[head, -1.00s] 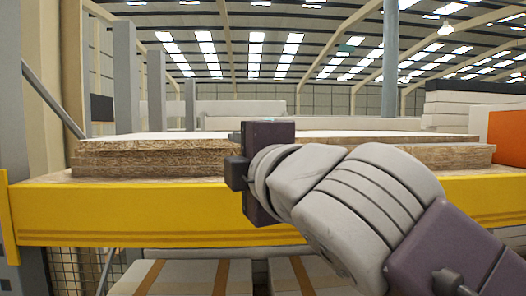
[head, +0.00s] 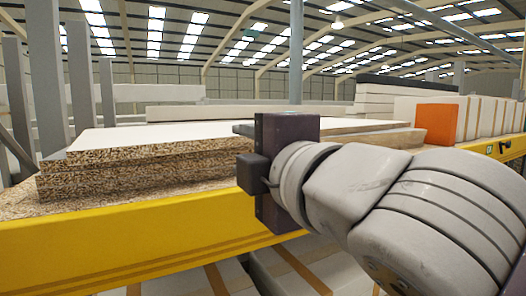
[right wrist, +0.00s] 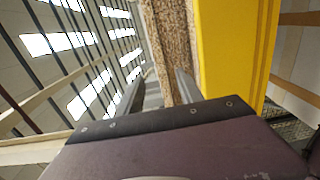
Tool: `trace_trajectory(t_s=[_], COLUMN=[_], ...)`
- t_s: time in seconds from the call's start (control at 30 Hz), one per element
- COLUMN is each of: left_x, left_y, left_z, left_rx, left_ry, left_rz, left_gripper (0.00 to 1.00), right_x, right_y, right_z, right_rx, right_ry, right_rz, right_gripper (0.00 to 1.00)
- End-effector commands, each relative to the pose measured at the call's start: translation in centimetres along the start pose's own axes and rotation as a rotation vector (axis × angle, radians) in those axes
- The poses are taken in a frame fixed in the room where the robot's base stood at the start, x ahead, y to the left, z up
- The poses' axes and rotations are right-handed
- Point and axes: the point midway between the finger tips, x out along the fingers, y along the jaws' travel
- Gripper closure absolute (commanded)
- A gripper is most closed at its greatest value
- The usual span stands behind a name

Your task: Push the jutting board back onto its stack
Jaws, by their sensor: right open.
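A stack of chipboard boards (head: 110,182) lies on the yellow-fronted rack. Its top board (head: 150,153) has a white face and a rough brown front edge; how far it juts cannot be told. My right gripper (head: 262,150) is in front of the stack, right of the middle, and hides part of its front edge. In the right wrist view my right gripper (right wrist: 160,88) has two dark fingers apart with nothing held. The chipboard edge (right wrist: 170,45) runs ahead of them; contact cannot be made out. My left gripper is not in view.
The yellow beam (head: 130,235) runs along the rack front below the stack. Grey uprights (head: 48,75) stand at the left. An orange panel (head: 436,123) and pale board stacks (head: 385,100) are at the right. Boards lie on a lower level.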

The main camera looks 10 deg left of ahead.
Motion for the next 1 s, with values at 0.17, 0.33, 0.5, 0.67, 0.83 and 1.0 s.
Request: trace_trajectory(t_s=[0.17,0.33,0.5,0.67,0.83,1.0], left_x=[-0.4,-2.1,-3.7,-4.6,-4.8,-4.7], left_y=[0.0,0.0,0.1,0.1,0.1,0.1], left_z=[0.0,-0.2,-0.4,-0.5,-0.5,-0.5], left_rx=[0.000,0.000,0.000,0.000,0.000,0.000], left_ry=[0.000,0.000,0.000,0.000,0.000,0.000], left_rz=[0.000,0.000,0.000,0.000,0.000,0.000], left_gripper=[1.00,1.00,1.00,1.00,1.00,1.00], right_x=[0.5,3.0,6.1,8.2,9.1,9.1], right_y=[0.1,0.4,0.4,0.2,0.1,0.0], right_z=[0.0,0.1,0.1,0.0,0.1,0.0], right_rx=[-0.001,-0.002,-0.002,-0.002,0.000,0.000], right_ry=[-0.002,-0.004,-0.003,-0.002,-0.001,0.000], right_rz=[-0.002,-0.005,-0.004,-0.002,0.000,0.000], right_gripper=[0.56,0.56,0.56,0.56,0.56,0.56])
